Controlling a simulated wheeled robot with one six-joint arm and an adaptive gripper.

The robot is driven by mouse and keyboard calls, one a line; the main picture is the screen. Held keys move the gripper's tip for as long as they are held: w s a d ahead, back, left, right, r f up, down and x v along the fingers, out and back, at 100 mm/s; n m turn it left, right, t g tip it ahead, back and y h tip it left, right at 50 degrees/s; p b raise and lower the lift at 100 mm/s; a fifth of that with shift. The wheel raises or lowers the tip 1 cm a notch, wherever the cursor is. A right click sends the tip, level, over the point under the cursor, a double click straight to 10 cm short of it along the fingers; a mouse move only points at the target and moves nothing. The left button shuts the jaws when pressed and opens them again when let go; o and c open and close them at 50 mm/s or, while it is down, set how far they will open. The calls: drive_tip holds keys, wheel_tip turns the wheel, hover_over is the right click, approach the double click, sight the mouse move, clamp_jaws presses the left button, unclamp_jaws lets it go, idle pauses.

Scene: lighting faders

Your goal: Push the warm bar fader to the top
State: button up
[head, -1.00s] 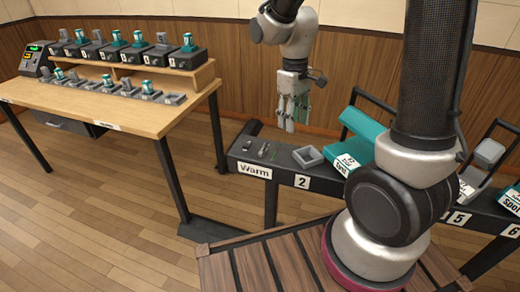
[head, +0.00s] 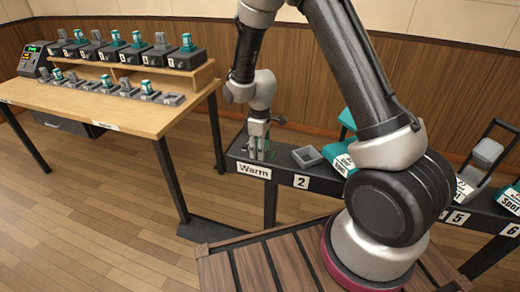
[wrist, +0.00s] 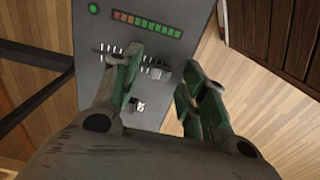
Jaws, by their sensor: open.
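The Warm panel (head: 254,170), a dark slab with a white "Warm" label, is at the left end of the low bench in the head view. In the wrist view its grey face (wrist: 172,42) carries a row of red and green lights, a green button and white tick marks. A small grey block (wrist: 160,73), probably the fader cap, shows between my fingers. My gripper (head: 259,152) is open and low over the panel, pointing down. In the wrist view its green-padded fingers (wrist: 160,72) stand apart on either side of that block. I cannot tell whether they touch it.
A grey tray-like holder (head: 307,156) stands beside Warm, at the label 2. Teal and grey units (head: 487,152) follow to the right. A wooden table (head: 130,112) with several small fader boxes is at the left. The floor between table and bench is clear.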

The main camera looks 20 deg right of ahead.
drive_tip(key=shift+f, duration=0.15)
clamp_jaws()
drive_tip(key=w+d, duration=0.1)
drive_tip(key=w, duration=0.1)
drive_tip(key=w+d, duration=0.3)
drive_tip(key=w, duration=0.1)
drive_tip(key=shift+d, duration=0.15)
unclamp_jaws()
drive_tip(key=shift+d, duration=0.1)
wheel_tip(320, 180, up, 12)
idle(0.5)
